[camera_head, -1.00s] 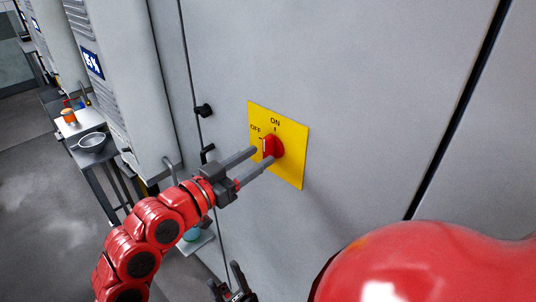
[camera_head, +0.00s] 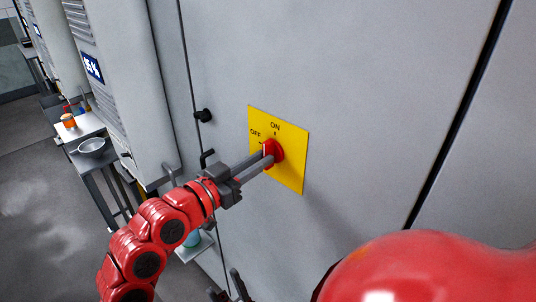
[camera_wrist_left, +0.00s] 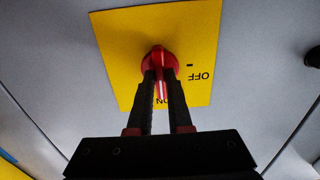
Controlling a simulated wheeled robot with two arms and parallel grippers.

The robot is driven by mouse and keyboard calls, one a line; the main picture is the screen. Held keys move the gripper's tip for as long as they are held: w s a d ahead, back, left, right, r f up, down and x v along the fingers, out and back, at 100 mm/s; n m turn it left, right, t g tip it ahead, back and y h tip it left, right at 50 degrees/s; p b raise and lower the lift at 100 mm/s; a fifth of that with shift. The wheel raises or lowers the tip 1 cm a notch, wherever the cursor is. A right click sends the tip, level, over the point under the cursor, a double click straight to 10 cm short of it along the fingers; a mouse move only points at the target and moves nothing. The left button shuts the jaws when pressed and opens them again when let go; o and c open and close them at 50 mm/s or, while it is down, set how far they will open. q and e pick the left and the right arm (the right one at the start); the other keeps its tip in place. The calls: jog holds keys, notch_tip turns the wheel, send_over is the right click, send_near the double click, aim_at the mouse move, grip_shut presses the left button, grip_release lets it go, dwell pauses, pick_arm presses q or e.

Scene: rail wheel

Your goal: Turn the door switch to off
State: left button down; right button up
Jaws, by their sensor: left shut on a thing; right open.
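The door switch is a red rotary knob (camera_head: 275,150) on a yellow plate (camera_head: 291,170) fixed to a grey cabinet door. The plate reads ON above the knob and OFF to its upper left. My left gripper (camera_head: 268,155) is shut on the knob, one finger on each side. In the left wrist view, the labels appear upside down, and the knob (camera_wrist_left: 160,58) sits between the fingertips (camera_wrist_left: 162,76). Its white line runs down the picture, toward the ON label. The fingers hide part of the knob and the ON label. My right gripper (camera_head: 233,289) is open and empty at the bottom edge, partly cut off.
Black handles (camera_head: 204,115) stand out along the door seam left of the plate. A side table (camera_head: 88,128) with a metal bowl (camera_head: 91,146) and an orange jar (camera_head: 68,121) stands farther left. The door surface around the plate is clear.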

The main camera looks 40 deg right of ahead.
pick_arm(q)
jog(key=n+p, duration=0.4)
jog(key=p, duration=0.1)
jog(key=shift+n, duration=0.3)
jog(key=shift+f, duration=0.1)
dwell(0.3)
